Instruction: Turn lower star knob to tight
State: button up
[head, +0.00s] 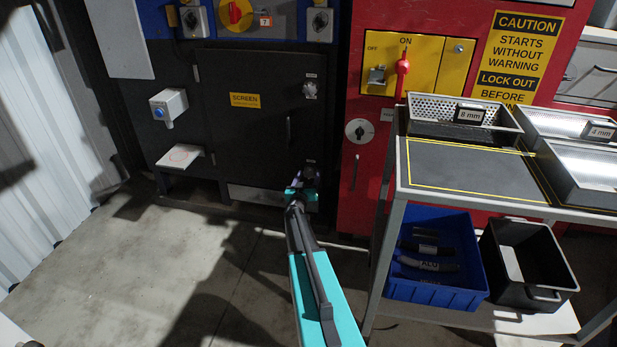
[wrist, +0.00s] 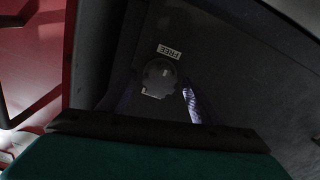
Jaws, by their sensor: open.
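The lower star knob (wrist: 160,74) is dark grey and sits on the dark panel of the screen door (head: 245,125). A small FREE label (wrist: 168,51) shows upside down above it in the wrist view, and part of another light label shows below it. My gripper (wrist: 158,88) is open, with one finger on each side of the knob's lower part. A gap shows between the right finger and the knob; whether the left finger touches it is unclear. In the head view my gripper (head: 303,188) is low at the door's right side and hides most of the knob.
The upper star knob (head: 310,90) is above on the same door. A red cabinet (head: 352,190) stands to the right. A metal cart (head: 402,175) carries trays, with a blue bin (head: 430,290) and a black bin (head: 530,265) below. The floor at left is clear.

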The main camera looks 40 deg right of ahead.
jog(key=shift+w+d, duration=0.3)
jog(key=shift+d, duration=0.1)
jog(key=c, duration=1)
jog(key=shift+c, duration=0.2)
